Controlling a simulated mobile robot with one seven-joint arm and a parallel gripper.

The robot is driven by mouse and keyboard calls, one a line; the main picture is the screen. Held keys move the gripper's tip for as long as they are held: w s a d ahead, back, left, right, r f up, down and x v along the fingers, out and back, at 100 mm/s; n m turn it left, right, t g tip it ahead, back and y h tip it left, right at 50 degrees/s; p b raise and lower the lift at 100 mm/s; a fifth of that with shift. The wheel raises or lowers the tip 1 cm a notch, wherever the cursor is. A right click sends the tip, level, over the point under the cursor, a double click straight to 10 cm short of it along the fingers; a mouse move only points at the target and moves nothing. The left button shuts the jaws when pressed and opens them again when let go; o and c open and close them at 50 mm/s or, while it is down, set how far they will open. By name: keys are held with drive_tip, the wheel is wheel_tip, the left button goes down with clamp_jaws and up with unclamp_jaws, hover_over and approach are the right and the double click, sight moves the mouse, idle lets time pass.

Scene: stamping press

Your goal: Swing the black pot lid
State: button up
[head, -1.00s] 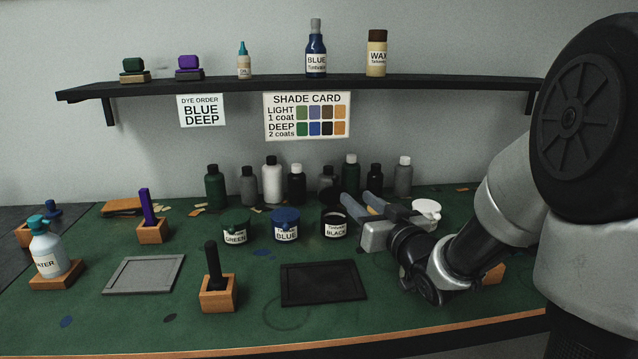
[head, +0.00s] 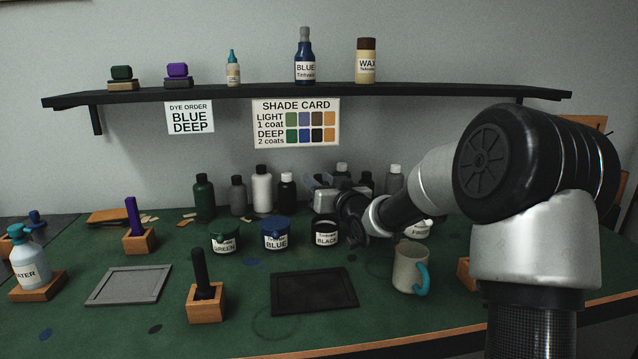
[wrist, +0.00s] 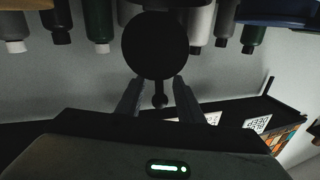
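The black pot (head: 327,239), labelled BLACK, stands on the green bench right of the blue pot (head: 277,236). In the wrist view a round black disc, apparently the black pot lid (wrist: 155,45), shows ahead of my gripper (wrist: 157,84). Its narrow tab with a rounded end lies between my two fingers, with a gap on each side. The fingers are apart and do not visibly grip it. In the head view my gripper (head: 318,184) is behind and above the black pot, in front of the bottles. My arm hides part of that area; I cannot tell the lid's tilt.
Several bottles (head: 262,190) stand along the wall. A green pot (head: 225,238) is at the left and a white-topped pot (head: 418,230) at the right, partly hidden by my arm. A mug (head: 407,272) with a teal handle and a dark panel (head: 313,293) are in front.

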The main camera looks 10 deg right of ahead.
drive_tip(key=shift+w, duration=0.15)
clamp_jaws()
drive_tip(key=shift+r, duration=0.1)
drive_tip(key=w+g+p, duration=0.1)
drive_tip(key=p, duration=0.3)
drive_tip(key=w+g+p, duration=0.1)
drive_tip(key=p, duration=0.2)
drive_tip(key=w+f+g+p, duration=0.1)
drive_tip(key=w+p, duration=0.1)
drive_tip(key=p, duration=0.2)
drive_tip(key=shift+m+g+h+p, duration=0.3)
drive_tip(key=shift+m+g+p, duration=0.05)
drive_tip(key=shift+m+g, duration=0.05)
unclamp_jaws()
drive_tip(key=shift+f, duration=0.2)
drive_tip(key=shift+r, duration=0.1)
